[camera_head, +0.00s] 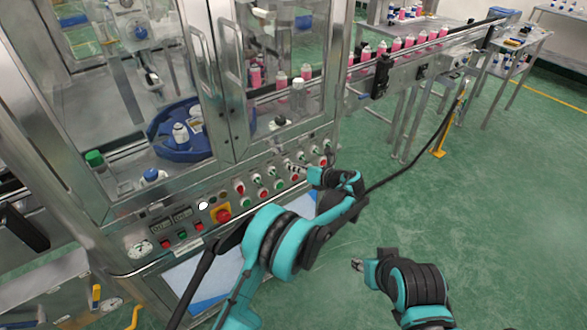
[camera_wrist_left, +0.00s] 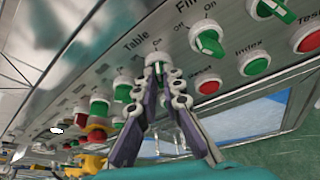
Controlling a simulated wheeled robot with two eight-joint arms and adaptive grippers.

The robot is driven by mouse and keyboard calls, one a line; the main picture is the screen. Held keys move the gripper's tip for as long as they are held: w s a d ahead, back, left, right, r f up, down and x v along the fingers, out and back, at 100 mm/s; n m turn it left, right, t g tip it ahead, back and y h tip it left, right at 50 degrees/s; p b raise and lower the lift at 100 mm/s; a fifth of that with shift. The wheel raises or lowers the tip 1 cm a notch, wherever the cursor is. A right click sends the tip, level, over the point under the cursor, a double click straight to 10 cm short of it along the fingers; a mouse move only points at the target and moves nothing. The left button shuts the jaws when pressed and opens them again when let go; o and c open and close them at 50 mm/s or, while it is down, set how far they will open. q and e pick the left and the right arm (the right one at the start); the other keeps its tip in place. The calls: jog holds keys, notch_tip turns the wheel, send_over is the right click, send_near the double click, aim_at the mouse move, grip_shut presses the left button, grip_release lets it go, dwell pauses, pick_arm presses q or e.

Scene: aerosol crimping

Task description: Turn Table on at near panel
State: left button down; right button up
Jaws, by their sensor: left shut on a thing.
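The near panel (camera_head: 190,215) is a sloped metal strip of knobs and buttons on the front of the machine. In the left wrist view, the Table knob (camera_wrist_left: 152,57) sits below the printed word "Table", with an "On" mark beside it. My left gripper (camera_head: 290,168) reaches the panel from the front. In the left wrist view its fingertips (camera_wrist_left: 156,72) are shut on the Table knob and hide most of it, so its exact turn is hard to tell. My right gripper (camera_head: 357,265) hangs over the floor, away from the panel; its finger gap is too small to judge.
A green Fill knob (camera_wrist_left: 208,40) and a red button (camera_wrist_left: 207,84) sit close to the gripper. A red emergency stop (camera_head: 221,215) is further left. Glass doors with handles (camera_head: 232,75) rise above the panel. A conveyor (camera_head: 420,55) with pink cans runs right.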

pick_arm(q)
jog(key=shift+m+y, duration=0.3)
jog(key=shift+m, duration=0.1)
dwell(0.3)
jog(key=c, duration=1.7)
grip_release()
jog(key=shift+d, duration=0.1)
jog(key=v, duration=1.2)
jog(key=shift+w+r, duration=0.1)
